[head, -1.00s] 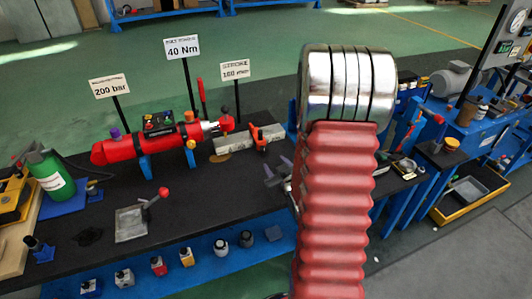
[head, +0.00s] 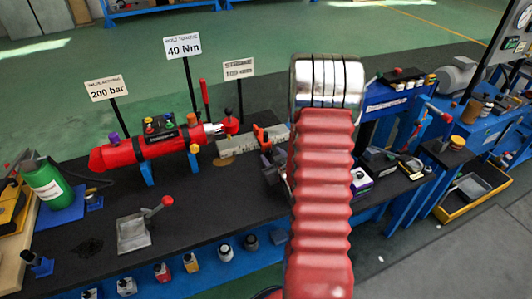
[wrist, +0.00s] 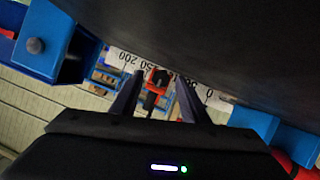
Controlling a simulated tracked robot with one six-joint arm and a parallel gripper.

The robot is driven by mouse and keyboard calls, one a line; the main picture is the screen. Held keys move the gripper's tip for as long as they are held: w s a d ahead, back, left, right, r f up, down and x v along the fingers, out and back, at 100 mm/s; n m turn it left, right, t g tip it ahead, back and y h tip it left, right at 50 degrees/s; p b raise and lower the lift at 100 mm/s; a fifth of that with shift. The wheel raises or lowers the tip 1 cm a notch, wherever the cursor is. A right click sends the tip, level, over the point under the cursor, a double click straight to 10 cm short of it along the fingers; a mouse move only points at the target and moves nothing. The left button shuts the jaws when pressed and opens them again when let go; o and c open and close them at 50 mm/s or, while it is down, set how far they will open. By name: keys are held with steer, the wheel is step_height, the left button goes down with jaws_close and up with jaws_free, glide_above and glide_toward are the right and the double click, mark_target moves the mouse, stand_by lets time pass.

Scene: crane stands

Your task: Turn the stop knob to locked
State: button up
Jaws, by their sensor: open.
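The orange-red stop (head: 262,137) sits on the pale graduated scale bar (head: 238,144) behind my gripper in the head view. In the wrist view the red stop (wrist: 158,78) shows between my fingers, with a dark knob and stem (wrist: 151,100) in front of it and printed scale numbers around it. The knob's turned position is too small to tell. My gripper (wrist: 160,84) is open, its two dark fingers on either side of the stop in the picture; contact cannot be seen. In the head view my gripper (head: 272,166) is partly hidden by my red arm sleeve.
A red cylinder (head: 150,148) lies left of the scale bar on the black bench. A lever with a red ball (head: 166,201) stands at the front left. Sign posts stand behind. A large dark curved surface (wrist: 230,40) fills the wrist view's upper right.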

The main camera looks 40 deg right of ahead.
steer(key=shift+w+d+f, duration=0.2)
steer(key=shift+w, duration=0.25)
